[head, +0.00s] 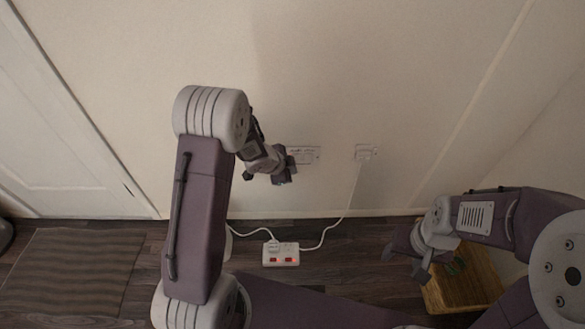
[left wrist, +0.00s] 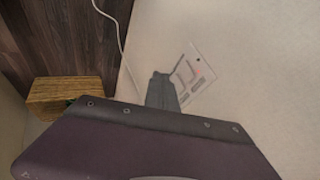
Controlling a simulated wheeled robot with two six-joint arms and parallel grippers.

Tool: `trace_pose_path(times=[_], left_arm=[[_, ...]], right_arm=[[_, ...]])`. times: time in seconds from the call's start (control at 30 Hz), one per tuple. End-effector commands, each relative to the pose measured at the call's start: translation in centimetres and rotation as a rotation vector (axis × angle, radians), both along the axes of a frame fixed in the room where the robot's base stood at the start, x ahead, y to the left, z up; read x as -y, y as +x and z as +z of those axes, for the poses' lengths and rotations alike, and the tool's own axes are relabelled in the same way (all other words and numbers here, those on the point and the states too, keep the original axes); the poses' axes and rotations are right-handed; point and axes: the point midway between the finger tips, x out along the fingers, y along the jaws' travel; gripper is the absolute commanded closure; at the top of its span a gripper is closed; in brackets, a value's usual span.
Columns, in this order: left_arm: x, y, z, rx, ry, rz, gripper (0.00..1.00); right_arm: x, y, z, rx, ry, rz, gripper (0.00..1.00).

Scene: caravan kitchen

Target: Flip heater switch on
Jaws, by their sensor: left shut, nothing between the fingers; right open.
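A white switch plate (head: 303,155) with a small reddish mark is on the cream wall, to the right of my left gripper. I take it to be the heater switch. My left gripper (head: 286,172) is shut and empty, close to the plate's left end. In the left wrist view the finger (left wrist: 162,90) overlaps the edge of the plate (left wrist: 197,72); I cannot tell whether they touch. The rocker's position is too small to read. My right gripper (head: 404,262) is open and empty, low at the right, away from the wall plate.
A wall socket (head: 366,148) with a plug is right of the plate. Its white cable runs down to a power strip (head: 281,261) with red switches on the floor. A wooden crate (head: 470,283) stands by my right gripper. A mat (head: 70,270) lies left.

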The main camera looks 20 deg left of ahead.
Motion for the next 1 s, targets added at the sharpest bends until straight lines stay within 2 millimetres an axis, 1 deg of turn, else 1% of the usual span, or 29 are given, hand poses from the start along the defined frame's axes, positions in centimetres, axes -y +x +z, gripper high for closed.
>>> trace_pose_path(times=[0.03,0.1,0.2,0.33,0.5,1.0], left_arm=[[-0.2,-0.8,1.2,-0.001,-0.001,0.003,1.0],[-0.5,-1.8,2.2,-0.001,0.001,0.002,1.0],[-0.8,-3.2,3.4,-0.001,0.0,0.002,1.0],[-1.1,-4.4,4.4,-0.002,0.001,0.0,1.0],[-1.2,-5.0,4.7,-0.002,0.0,0.0,1.0],[-1.0,-4.9,4.8,0.0,0.001,-0.004,1.0]], right_arm=[[0.0,0.0,0.8,0.0,0.0,0.0,0.42],[0.0,0.0,1.3,-0.001,0.0,0.0,0.42],[0.0,0.0,1.9,-0.001,0.0,0.0,0.42],[0.0,0.0,2.5,-0.001,0.0,0.0,0.42],[0.0,0.0,2.6,-0.001,0.0,0.0,0.42],[0.0,0.0,2.5,-0.001,0.0,0.0,0.42]])
